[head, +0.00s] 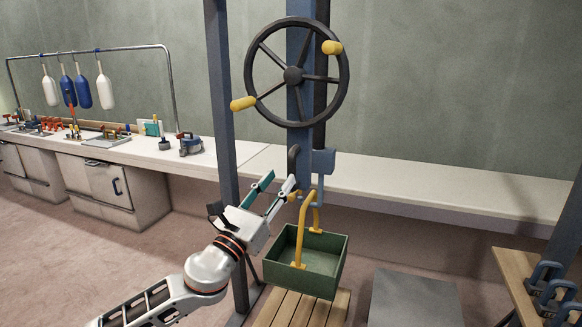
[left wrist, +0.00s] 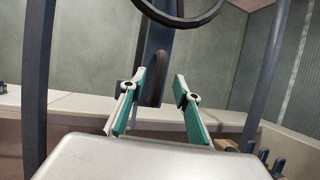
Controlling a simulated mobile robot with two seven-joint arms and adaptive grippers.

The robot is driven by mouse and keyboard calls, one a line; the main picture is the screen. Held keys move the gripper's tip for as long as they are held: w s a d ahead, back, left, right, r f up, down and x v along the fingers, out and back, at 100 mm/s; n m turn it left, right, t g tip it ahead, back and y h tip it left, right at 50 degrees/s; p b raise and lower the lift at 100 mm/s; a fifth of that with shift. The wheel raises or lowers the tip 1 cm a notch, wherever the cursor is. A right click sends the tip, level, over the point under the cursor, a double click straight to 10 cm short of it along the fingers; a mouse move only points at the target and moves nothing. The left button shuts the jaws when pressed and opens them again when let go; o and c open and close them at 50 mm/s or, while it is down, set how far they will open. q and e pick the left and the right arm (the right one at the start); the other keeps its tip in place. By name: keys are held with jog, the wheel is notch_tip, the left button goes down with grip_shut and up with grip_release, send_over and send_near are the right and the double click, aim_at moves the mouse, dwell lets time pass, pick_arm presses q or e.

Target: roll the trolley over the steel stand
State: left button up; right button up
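A dark handwheel (head: 294,75) with two yellow knobs is mounted on a blue upright. Below it is a blue block (head: 322,162) with a dark curved handle (head: 292,162), probably part of the trolley. A green open bin (head: 334,266) hangs from a yellow hook-shaped bail (head: 303,235) below it, above a slatted wooden platform. A low grey block (head: 412,300), possibly the steel stand, is to its right. My left gripper (head: 281,179) is open, just left of and below the dark handle. In the left wrist view the handle (left wrist: 158,78) appears between the spread fingertips; contact cannot be told.
The slatted platform (head: 290,312) is under the bin. A blue post (head: 227,130) rises left of the wheel, close to my left arm. A long white counter (head: 400,183) runs along the wall. A wooden bench (head: 515,275) with dark clamps (head: 545,275) stands at right.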

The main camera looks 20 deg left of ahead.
aim_at(289, 167)
pick_arm(q)
jog(key=shift+x, duration=3.55)
grip_shut()
